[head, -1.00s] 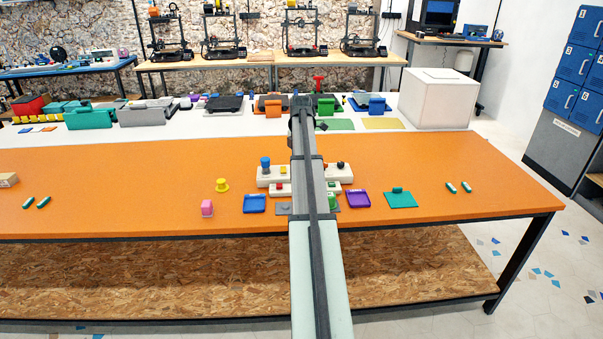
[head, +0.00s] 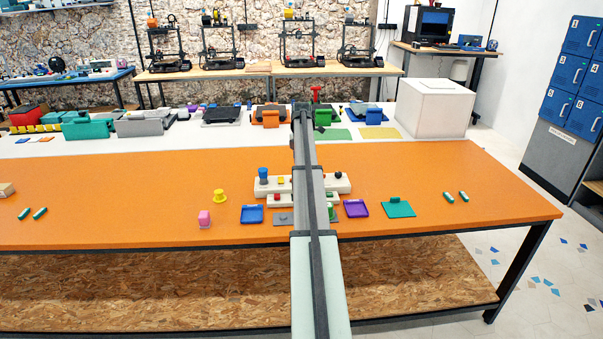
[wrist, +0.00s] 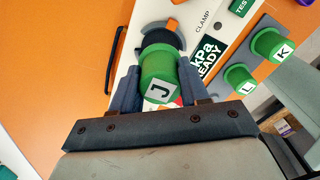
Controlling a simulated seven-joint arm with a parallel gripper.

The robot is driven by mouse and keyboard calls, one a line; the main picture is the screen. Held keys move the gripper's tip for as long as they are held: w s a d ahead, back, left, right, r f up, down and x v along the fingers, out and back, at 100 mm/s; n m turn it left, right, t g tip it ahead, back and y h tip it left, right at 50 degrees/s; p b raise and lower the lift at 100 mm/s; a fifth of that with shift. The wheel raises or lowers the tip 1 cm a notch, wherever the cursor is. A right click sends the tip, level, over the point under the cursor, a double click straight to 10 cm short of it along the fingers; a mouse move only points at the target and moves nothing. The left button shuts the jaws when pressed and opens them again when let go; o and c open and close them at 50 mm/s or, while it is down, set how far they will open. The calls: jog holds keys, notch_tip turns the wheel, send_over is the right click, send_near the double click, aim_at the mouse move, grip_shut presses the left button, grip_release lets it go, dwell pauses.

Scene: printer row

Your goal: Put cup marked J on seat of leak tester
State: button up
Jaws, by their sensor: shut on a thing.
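The green cup marked J (wrist: 158,72) is between the two fingers of my gripper (wrist: 159,88) in the wrist view, its white J label facing the camera. My gripper is shut on it. Beyond the cup, the dark round seat (wrist: 153,40) of the white leak tester (wrist: 199,31) partly shows, with an orange part at its far side. The cup overlaps the seat in this view; I cannot tell whether they touch. In the head view my arm hides the gripper, the held cup and the middle of the leak tester (head: 273,186).
Green cups marked K (wrist: 268,45) and L (wrist: 240,79) stand on a grey holder to the right in the wrist view. A blue tray (head: 252,214), a purple tray (head: 356,208) and a yellow knobbed piece (head: 219,196) lie nearby. The orange table (head: 110,190) is mostly clear at left.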

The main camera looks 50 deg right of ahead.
jog(key=shift+f, duration=2.4)
jog(key=shift+f, duration=0.1)
jog(key=o, duration=1)
notch_tip(320, 180, up, 12)
jog(key=shift+r, duration=0.15)
jog(key=shift+a, duration=0.1)
